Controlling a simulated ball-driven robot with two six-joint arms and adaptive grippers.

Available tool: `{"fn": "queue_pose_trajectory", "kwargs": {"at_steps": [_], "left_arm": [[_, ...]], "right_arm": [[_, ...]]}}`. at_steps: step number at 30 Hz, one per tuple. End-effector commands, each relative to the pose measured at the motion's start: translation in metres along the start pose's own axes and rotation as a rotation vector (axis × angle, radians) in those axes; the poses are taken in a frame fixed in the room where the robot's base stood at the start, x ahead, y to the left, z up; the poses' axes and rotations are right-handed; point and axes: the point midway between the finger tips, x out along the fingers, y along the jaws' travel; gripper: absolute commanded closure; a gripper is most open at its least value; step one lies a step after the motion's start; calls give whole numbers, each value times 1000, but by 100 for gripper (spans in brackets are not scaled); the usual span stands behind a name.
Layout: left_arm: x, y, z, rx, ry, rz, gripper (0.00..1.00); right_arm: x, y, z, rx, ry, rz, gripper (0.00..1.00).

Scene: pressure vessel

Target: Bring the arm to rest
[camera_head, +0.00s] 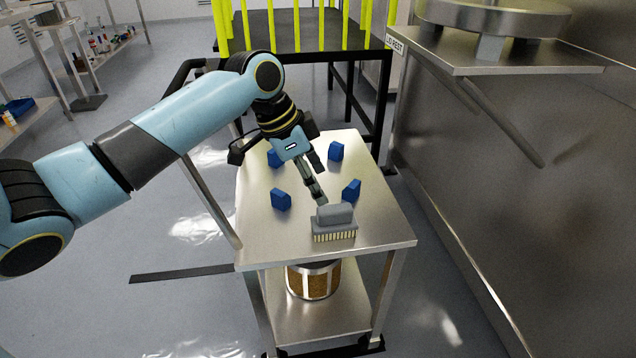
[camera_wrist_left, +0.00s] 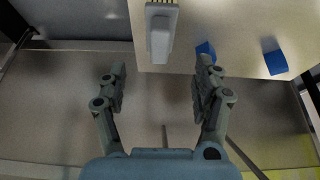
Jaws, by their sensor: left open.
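My left arm comes in from the left in the head view and reaches over the steel cart (camera_head: 380,235). My left gripper (camera_head: 319,181) points down above the cart top, behind the brush. In the left wrist view the gripper (camera_wrist_left: 161,70) is open, with wide-spread fingers and nothing between them. A grey-handled brush (camera_head: 335,215) with pale bristles lies near the cart's front edge. It also shows in the left wrist view (camera_wrist_left: 160,38), beyond the fingertips and apart from them. My right gripper is not in view.
Several blue blocks stand on the cart, including one at front left (camera_head: 281,200) and one at right (camera_head: 351,190). A mesh-sided drum (camera_head: 313,280) sits on the lower shelf. A steel vessel wall (camera_head: 480,170) rises at right. A platform with yellow rails (camera_head: 300,50) stands behind.

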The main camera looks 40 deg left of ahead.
Motion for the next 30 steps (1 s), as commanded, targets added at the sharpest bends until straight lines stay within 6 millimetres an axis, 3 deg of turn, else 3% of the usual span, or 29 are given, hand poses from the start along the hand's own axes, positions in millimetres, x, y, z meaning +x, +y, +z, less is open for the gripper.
{"fn": "queue_pose_trajectory", "kwargs": {"at_steps": [14, 17, 20, 24, 30], "left_arm": [[3, 7, 4, -6, -7, -1, 32], [10, 36, 18, -39, -37, -11, 32], [11, 78, 41, -105, -74, -45, 32], [0, 126, 68, -217, -110, -107, 32], [-27, 167, 97, -366, -136, -192, 32]], "right_arm": [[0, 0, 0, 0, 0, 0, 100], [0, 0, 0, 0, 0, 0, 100], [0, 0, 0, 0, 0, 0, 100], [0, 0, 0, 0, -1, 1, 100], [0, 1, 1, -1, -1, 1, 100]]}}
